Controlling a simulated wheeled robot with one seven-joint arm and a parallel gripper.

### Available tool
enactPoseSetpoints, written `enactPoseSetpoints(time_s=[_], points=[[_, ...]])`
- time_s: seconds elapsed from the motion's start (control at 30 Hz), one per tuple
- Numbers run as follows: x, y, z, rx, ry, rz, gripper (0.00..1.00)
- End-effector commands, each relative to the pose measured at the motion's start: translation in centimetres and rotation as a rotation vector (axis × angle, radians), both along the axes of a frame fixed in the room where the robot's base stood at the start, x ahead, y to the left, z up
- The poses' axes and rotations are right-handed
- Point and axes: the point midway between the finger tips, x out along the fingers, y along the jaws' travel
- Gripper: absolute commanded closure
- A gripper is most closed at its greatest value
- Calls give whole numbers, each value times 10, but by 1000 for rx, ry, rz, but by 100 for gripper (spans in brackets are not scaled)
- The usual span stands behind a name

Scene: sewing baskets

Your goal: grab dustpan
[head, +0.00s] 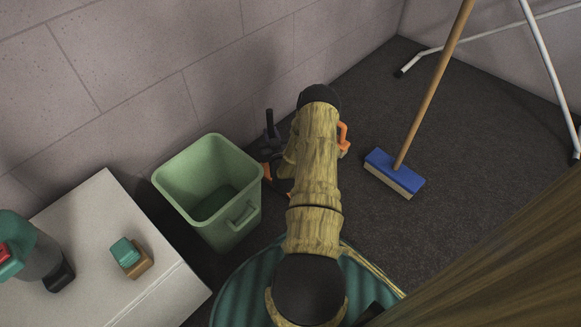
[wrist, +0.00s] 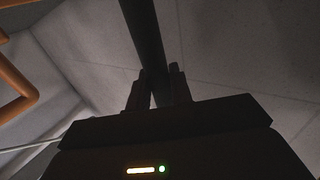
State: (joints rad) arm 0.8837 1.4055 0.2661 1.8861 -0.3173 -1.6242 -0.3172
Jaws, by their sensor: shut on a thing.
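A dark, straight handle (wrist: 144,35), apparently the dustpan's, runs up from between the fingers of my gripper (wrist: 158,84) in the wrist view. The fingers are shut on it, one on each side. In the head view a dark upright handle end (head: 270,124) shows just left of my arm, near the wall, and seems to be the same handle. My gripper is mostly hidden behind my own arm there. The dustpan's pan cannot be made out in either view.
A green bin (head: 210,190) stands close left of my arm. A white cabinet (head: 90,250) bears a bottle (head: 30,250) and a sponge-like block (head: 126,251). A blue broom (head: 393,172) and a white metal frame (head: 535,40) stand right. Dark floor between is clear.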

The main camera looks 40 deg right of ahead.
Motion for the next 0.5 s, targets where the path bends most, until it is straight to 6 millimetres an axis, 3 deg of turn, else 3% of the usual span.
enactPoseSetpoints(time_s=[0.33, 0.5], points=[[0, 0, 2, -2, -1, 0, 100], [0, 0, 12, -2, -2, 1, 100]])
